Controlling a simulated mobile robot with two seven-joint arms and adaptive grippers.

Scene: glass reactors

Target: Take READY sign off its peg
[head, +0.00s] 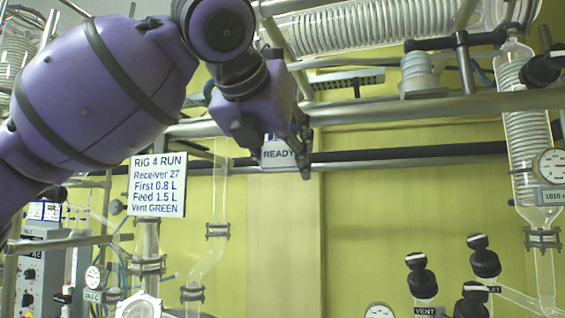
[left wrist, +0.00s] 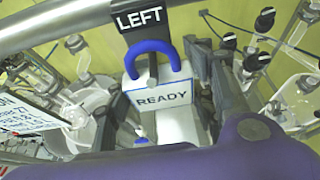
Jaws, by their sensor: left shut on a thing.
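The READY sign (head: 278,154) is a small white plate with dark lettering, below the grey rail in the head view. In the left wrist view the sign (left wrist: 165,97) has a blue arched handle (left wrist: 152,47) at its top. The handle lies in front of a dark bracket marked LEFT (left wrist: 140,19). A small peg end (left wrist: 152,69) seems to show inside the arch; I cannot tell whether the handle rests on it. My left gripper (head: 301,150) is shut on the sign, with fingers on both sides of it in the wrist view (left wrist: 158,110). My right gripper is out of view.
A grey rail (head: 400,107) and a dark pipe (head: 420,152) run across, close to the gripper. A RIG 4 RUN card (head: 158,186) hangs at left. Glass tubing (head: 221,190) stands behind it. Black-capped valves (head: 421,280) and a glass coil (head: 528,130) are at right.

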